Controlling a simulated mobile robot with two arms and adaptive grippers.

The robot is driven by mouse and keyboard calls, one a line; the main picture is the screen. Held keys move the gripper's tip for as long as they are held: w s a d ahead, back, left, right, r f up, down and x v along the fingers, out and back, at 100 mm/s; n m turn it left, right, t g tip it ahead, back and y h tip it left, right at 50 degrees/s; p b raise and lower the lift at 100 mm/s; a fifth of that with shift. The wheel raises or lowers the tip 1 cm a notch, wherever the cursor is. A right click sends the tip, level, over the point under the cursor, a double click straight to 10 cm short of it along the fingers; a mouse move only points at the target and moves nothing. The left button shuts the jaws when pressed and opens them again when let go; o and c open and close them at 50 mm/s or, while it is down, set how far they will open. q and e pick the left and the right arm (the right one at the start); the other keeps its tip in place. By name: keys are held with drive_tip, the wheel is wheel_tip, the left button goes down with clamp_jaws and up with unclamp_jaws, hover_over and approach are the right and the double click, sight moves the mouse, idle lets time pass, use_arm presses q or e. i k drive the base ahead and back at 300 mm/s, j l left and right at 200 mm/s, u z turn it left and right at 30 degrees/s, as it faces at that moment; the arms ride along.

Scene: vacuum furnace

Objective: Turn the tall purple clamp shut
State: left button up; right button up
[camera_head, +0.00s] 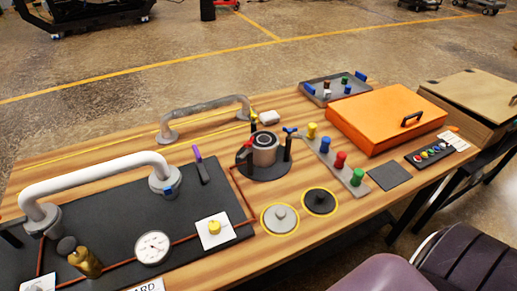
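The purple clamp (198,157) stands on the dark plate (115,215), just right of the right-hand flange of the thick white pipe. It has a dark body and a narrow purple tip that leans up and to the left. I cannot tell from this view whether it is turned open or shut. Neither of my grippers shows in the head view.
The white pipe (95,180) arches over the plate beside the clamp. A gauge (152,247) and a brass fitting (86,262) stand in front. A round metal chamber (265,150) with coloured clamps is to the right. An orange case (385,117) stands farther right.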

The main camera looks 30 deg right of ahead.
sight(199, 163)
drive_tip(key=z, duration=0.5)
drive_tip(key=k+j+u, duration=0.75)
drive_tip(key=k+j, duration=0.15)
drive_tip(key=k, duration=0.05)
